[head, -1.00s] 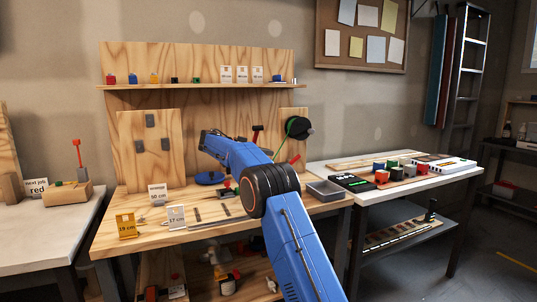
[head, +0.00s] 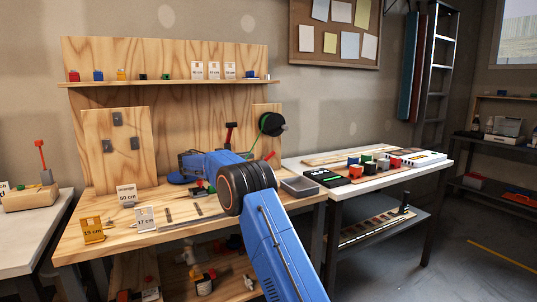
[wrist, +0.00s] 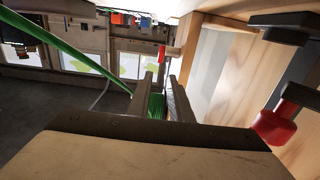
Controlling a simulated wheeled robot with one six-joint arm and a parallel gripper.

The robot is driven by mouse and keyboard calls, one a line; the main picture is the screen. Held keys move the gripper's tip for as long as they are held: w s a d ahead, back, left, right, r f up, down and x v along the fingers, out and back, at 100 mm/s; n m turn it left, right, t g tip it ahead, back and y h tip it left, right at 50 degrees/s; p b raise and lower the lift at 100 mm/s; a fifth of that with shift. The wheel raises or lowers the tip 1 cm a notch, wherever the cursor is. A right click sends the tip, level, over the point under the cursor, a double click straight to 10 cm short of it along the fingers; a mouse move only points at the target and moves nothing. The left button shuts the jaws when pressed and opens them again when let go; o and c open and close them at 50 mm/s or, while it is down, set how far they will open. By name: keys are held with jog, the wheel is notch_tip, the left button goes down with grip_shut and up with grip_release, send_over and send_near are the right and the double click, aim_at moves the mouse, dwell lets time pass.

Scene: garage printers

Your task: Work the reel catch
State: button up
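A reel with a green coil and dark hub (head: 271,125) is mounted at the right end of the workbench's back panel. A red lever (head: 269,156) shows just below it, partly behind my arm. Which part is the catch I cannot tell for sure. In the wrist view, my gripper (wrist: 160,95) has its two grey fingers apart. Green strands (wrist: 156,106) show between the fingers; I cannot tell whether they touch. A red-tipped handle (wrist: 168,53) is just beyond the fingertips, and another red knob (wrist: 275,126) is at right. In the head view my gripper is hidden behind my arm.
A black-and-red lever (head: 230,134) stands left of the reel. A grey tray (head: 300,187) is on the bench's right end. Coloured blocks sit on the white side table (head: 400,178). A green strand (wrist: 85,60) crosses the wrist view.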

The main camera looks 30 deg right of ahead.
aim_at(272, 152)
jog(key=d, duration=1.1)
jog(key=shift+w+d, duration=0.25)
jog(key=shift+d, duration=0.15)
grip_shut()
